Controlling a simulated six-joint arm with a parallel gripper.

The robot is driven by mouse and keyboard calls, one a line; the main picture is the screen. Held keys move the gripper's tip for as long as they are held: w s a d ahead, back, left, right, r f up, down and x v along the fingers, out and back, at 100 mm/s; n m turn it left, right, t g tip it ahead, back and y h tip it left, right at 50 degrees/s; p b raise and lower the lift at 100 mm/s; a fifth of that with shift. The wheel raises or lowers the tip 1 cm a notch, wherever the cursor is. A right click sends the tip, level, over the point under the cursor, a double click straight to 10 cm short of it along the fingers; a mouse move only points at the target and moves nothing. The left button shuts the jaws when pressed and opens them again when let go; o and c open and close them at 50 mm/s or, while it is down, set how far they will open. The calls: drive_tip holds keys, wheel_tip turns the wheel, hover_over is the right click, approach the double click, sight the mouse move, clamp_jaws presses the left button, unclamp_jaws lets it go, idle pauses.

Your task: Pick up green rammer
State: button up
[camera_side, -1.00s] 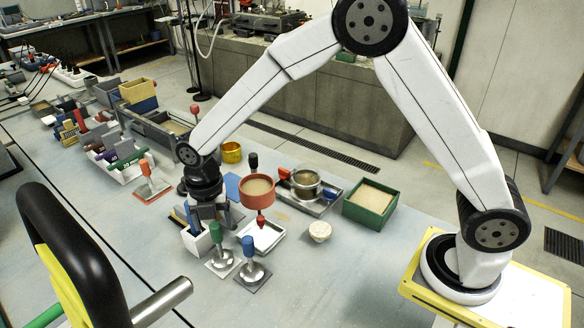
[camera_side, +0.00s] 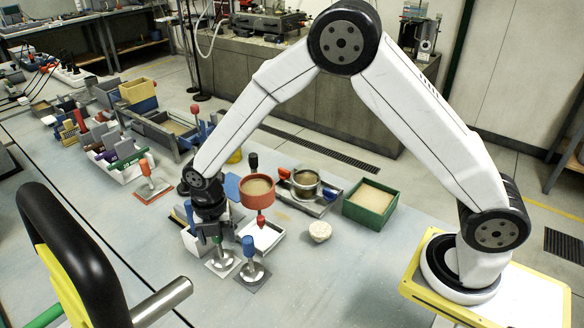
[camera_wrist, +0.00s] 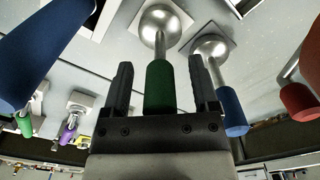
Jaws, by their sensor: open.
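The green rammer stands upright on the bench on its square grey base; its metal foot (camera_side: 222,261) shows in the side view, its handle mostly hidden by my gripper. In the wrist view its green handle (camera_wrist: 159,88) lies between my two fingers, with the shiny metal foot beyond. My gripper (camera_side: 212,232) is lowered over the handle from above, with its fingers (camera_wrist: 160,70) apart on either side of it. A gap shows on both sides of the handle.
A blue-handled rammer (camera_side: 248,248) stands close to the right, also in the wrist view (camera_wrist: 229,108). Bare bench lies in front.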

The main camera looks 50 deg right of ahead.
clamp_jaws()
drive_tip(key=shift+r, duration=0.15)
drive_tip(key=shift+r, duration=4.95)
